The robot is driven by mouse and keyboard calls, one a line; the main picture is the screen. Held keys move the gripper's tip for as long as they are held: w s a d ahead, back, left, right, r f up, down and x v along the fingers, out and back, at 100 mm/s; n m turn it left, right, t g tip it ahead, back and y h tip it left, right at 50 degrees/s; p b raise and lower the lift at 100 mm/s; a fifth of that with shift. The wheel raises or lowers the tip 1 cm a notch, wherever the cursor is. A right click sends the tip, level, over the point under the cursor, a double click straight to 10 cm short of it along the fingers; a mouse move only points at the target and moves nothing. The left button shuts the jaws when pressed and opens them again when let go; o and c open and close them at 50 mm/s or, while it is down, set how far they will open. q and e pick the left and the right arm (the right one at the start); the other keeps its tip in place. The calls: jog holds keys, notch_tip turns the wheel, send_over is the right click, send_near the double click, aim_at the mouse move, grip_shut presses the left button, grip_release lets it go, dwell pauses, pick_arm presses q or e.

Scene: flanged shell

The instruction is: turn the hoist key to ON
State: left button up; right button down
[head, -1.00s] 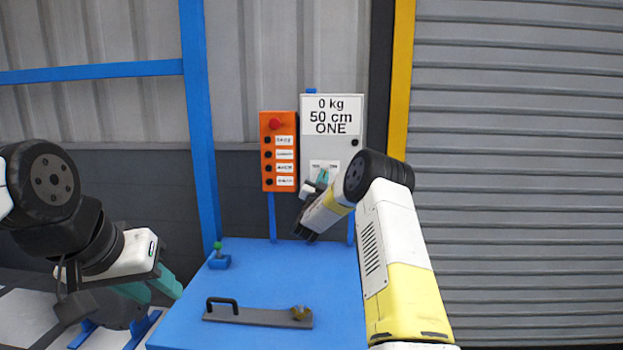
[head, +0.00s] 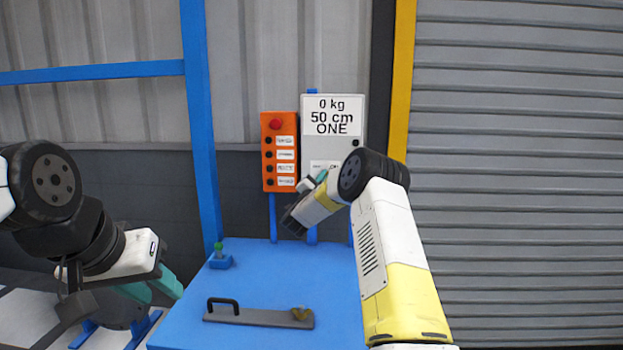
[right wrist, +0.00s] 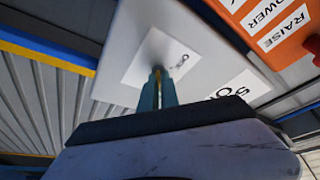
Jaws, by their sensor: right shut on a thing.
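The hoist's grey control box (head: 345,151) stands at the back of the blue table, its display reading "0 kg, 50 cm, ONE". A white label plate (head: 319,166) on its lower front is partly hidden by my right arm. My right gripper (head: 320,177) is at this plate. In the right wrist view its teal fingers (right wrist: 158,88) are shut on a small brass-coloured key (right wrist: 158,72) in front of the plate (right wrist: 160,62). Most of the key is hidden, and I cannot read its setting. My left gripper (head: 172,284) hangs empty left of the table; its finger gap is unclear.
An orange button box (head: 280,150) with a red knob stands left of the grey box. A shutter (head: 510,180) fills the right.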

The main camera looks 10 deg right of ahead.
jog(key=shift+f, duration=0.1)
jog(key=c, duration=1.6)
grip_release()
jog(key=v, duration=0.7)
jog(key=shift+s+a, duration=0.2)
jog(key=shift+s, duration=0.1)
